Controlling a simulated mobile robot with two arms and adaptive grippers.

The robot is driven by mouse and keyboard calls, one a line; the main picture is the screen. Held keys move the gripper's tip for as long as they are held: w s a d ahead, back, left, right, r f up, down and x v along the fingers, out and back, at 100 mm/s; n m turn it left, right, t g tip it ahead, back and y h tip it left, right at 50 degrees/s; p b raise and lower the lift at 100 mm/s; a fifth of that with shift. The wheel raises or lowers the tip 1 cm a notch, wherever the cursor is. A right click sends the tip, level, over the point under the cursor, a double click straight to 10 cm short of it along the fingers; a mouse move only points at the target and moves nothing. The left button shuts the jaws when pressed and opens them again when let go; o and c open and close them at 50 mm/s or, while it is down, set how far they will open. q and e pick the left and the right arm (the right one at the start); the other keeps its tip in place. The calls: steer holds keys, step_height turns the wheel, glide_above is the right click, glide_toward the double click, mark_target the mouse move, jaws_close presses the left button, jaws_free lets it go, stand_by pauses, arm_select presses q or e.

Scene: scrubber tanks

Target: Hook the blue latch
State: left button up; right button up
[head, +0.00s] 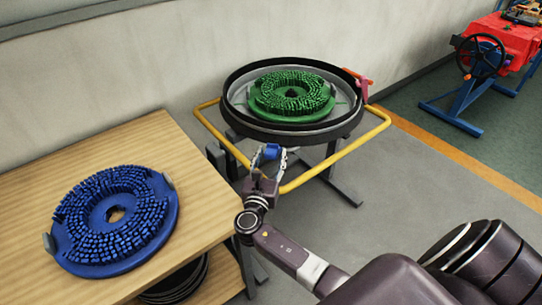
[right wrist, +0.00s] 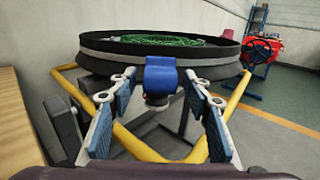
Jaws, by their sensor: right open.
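The blue latch (right wrist: 160,76) hangs on the near side of the round black tank rim (right wrist: 100,60). It shows small in the head view (head: 271,151). My right gripper (right wrist: 159,90) is open, with one finger on each side of the latch and a gap on both sides. In the head view the right gripper (head: 268,158) is at the tank's near edge and partly covers the latch. The latch's lower end, below the blue part, is dark and hard to make out. My left gripper is not in view.
A green brush disc (head: 291,92) lies inside the tank. A yellow tube frame (head: 344,157) surrounds the tank. A red latch (head: 361,85) is at the right rim. A wooden table (head: 200,200) with a blue brush disc (head: 112,222) stands on the left. A red machine (head: 505,42) stands far right.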

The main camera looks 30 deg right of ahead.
jaws_close()
stand_by(0.3)
